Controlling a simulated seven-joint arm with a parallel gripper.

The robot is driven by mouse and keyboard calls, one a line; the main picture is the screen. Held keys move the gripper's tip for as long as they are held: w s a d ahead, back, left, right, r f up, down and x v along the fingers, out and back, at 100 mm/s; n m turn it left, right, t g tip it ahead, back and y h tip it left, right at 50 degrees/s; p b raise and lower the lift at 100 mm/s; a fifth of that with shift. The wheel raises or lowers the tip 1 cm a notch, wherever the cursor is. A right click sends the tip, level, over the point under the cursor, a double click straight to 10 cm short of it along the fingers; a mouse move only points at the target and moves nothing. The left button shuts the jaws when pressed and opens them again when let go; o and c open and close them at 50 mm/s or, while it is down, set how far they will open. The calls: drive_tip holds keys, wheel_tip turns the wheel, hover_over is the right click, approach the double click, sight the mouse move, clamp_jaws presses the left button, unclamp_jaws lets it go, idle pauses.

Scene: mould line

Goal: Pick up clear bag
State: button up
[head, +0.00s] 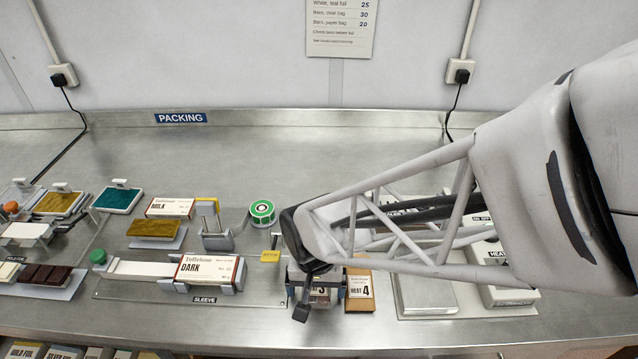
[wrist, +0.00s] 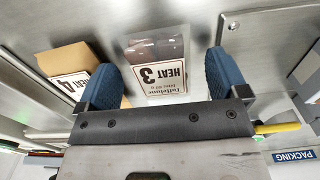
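My gripper (wrist: 160,82) is open and empty. I cannot tell how far down the bag's sides the fingertips reach.
A steel plate and sealer (head: 505,292) lie further right. On the left are the sleeve station with a DARK box (head: 210,270) and a green tape roll (head: 262,212). The back bench is clear.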

drive_tip(key=c, duration=0.9)
drive_tip(key=shift+c, duration=0.2)
drive_tip(key=shift+r, duration=0.8)
wheel_tip(320, 180, up, 2)
drive_tip(key=shift+r, duration=0.1)
drive_tip(key=s+d, duration=0.3)
drive_tip(key=s, duration=0.4)
drive_tip(key=s+d+r, duration=0.1)
drive_tip(key=s+d, duration=0.3)
drive_tip(key=s, duration=0.3)
drive_tip(key=shift+d, duration=0.3)
drive_tip(key=shift+r, duration=0.1)
drive_tip(key=shift+w, duration=0.1)
